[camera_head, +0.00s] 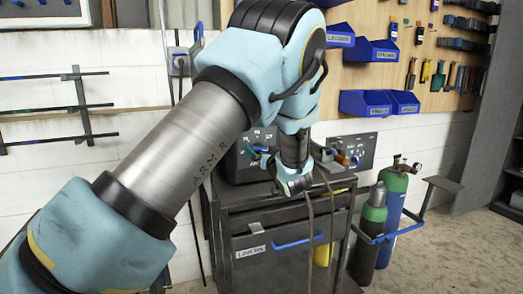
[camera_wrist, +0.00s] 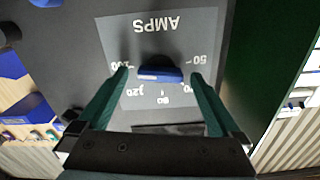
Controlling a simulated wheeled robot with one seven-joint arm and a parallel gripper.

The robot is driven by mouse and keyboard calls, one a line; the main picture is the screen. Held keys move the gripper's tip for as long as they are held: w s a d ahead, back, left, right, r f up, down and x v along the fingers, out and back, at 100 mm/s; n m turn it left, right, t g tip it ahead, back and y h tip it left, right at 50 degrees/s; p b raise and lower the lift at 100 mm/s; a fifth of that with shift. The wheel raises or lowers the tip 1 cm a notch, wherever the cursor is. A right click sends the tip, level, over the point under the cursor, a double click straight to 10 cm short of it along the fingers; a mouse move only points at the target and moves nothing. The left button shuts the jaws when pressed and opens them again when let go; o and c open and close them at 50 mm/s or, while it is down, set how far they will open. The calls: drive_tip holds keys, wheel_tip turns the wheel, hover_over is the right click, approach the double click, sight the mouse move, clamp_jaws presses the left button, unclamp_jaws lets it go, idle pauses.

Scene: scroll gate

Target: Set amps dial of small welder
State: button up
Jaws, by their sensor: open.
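The amps dial (camera_wrist: 160,72) is a dark knob with a blue edge, in the upper middle of the wrist view. It sits on a grey scale plate (camera_wrist: 122,32) marked AMPS, with numbers around it. My gripper (camera_wrist: 161,78) is open, its two green fingers on either side of the dial; I cannot tell whether they touch it. In the head view, the dark welder (camera_head: 236,163) stands on a cart, largely hidden behind my arm. The dial and fingertips are hidden there.
The dark cart (camera_head: 290,215) has a blue handle (camera_head: 297,243). Green and blue gas cylinders (camera_head: 370,225) stand to its right. Cables hang over the cart's front. Blue bins (camera_head: 378,103) and tools hang on the wall board behind. Floor at the right front is clear.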

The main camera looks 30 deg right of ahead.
drive_tip(key=shift+c, duration=0.2)
drive_tip(key=c, duration=1.3)
